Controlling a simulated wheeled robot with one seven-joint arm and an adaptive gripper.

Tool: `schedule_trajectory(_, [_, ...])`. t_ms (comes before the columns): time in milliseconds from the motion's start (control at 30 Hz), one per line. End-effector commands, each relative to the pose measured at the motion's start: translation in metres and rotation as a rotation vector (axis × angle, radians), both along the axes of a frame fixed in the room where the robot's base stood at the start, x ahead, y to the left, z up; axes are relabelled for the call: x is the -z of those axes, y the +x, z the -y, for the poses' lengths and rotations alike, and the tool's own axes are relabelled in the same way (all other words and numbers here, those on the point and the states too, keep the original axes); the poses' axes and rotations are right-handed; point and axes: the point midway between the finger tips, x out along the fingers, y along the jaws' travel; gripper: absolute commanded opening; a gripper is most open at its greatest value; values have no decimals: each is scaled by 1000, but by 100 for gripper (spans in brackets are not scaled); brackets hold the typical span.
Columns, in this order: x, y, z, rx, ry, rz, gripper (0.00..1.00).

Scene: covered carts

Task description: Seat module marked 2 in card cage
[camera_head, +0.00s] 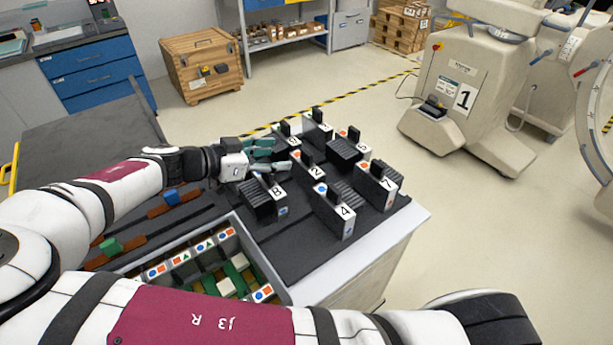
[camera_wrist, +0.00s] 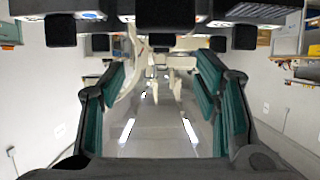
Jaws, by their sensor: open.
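The module marked 2 (camera_head: 316,173) is a black block with a white label and a raised dark handle, standing upright among other modules on the dark cart top. My gripper (camera_head: 281,153) is open and empty, just left of it with fingers pointing towards it; I see no contact. In the wrist view the teal-padded fingers (camera_wrist: 158,75) are spread apart, and dark modules (camera_wrist: 165,14) run along the top edge, their numbers unreadable. The card cage (camera_head: 271,256) is a pale-walled box at the cart's near side, with symbol labels and green and white parts inside; my arm hides part of it.
Module 8 (camera_head: 264,200) stands close to my gripper, module 4 (camera_head: 334,212) and module 7 (camera_head: 376,188) to the right, others behind.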

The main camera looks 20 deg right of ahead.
Motion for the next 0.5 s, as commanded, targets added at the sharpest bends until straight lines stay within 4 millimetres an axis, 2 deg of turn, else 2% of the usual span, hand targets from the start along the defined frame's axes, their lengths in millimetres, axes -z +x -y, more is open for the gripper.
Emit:
schedule_trajectory(133, [10, 7, 24, 3, -1, -2, 57])
schedule_trajectory(500, [22, 18, 52, 3, 0, -3, 57])
